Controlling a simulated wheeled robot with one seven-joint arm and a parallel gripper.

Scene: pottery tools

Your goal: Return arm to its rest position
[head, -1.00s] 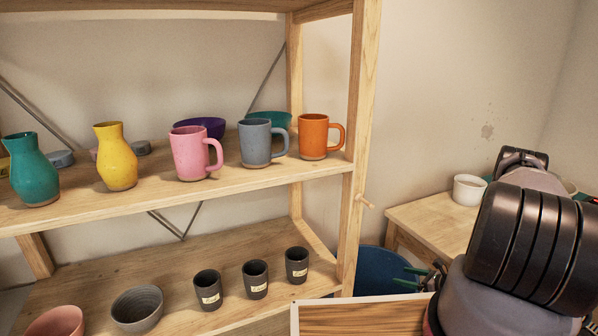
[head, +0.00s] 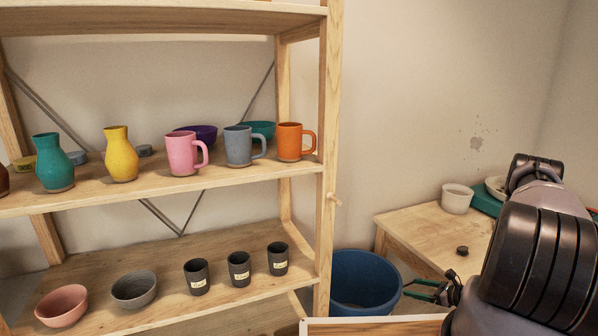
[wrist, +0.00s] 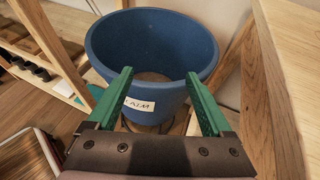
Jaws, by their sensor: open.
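My gripper (wrist: 160,88) has two green fingers spread wide apart in the wrist view, with nothing between them. It points toward a blue bucket (wrist: 105,42) with a white label, which stands beyond the fingertips. In the head view my gripper (head: 424,288) shows low at the right, beside the blue bucket (head: 365,280). My dark arm links (head: 535,260) fill the lower right corner and hide part of the table.
A wooden shelf (head: 250,184) on the left holds vases, mugs, bowls and dark cups. A wooden table (head: 420,228) at right bears a white cup (head: 457,198) and a small dark disc (head: 462,250). A wood-topped edge (head: 370,327) lies in front.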

